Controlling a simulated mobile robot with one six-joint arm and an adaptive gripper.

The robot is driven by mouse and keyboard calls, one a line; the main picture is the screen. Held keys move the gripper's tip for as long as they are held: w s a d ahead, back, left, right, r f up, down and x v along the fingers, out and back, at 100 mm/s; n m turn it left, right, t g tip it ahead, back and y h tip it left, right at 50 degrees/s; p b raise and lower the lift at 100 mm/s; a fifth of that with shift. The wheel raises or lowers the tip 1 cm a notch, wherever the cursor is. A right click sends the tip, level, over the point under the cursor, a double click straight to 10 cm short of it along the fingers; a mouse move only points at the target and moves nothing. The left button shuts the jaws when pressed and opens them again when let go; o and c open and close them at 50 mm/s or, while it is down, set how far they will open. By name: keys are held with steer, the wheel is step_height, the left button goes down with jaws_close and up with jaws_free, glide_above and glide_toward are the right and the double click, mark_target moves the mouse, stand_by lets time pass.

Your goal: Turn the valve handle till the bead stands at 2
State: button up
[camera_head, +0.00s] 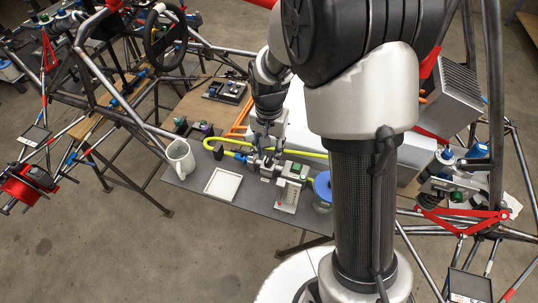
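My gripper (264,140) points down over the grey table (245,207), at the small valve assembly (270,162) near the table's middle. Its fingers are dark and small here, so I cannot tell whether they touch or enclose the valve handle. The handle itself is hidden or too small to make out. Just right of it stands a pale upright panel (288,195) with small red marks, below a green-topped part (296,168). It may be the scale, but no numbers or bead can be read.
A white mug (180,160) and a white square tray (223,184) lie left of the valve. A yellow hose (235,144) runs behind it. A blue-rimmed container (322,190) stands to the right. Chassis tubes (150,122) surround the table. My arm blocks much of the right side.

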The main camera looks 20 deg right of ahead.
steer(key=shift+f, duration=1)
jaws_close()
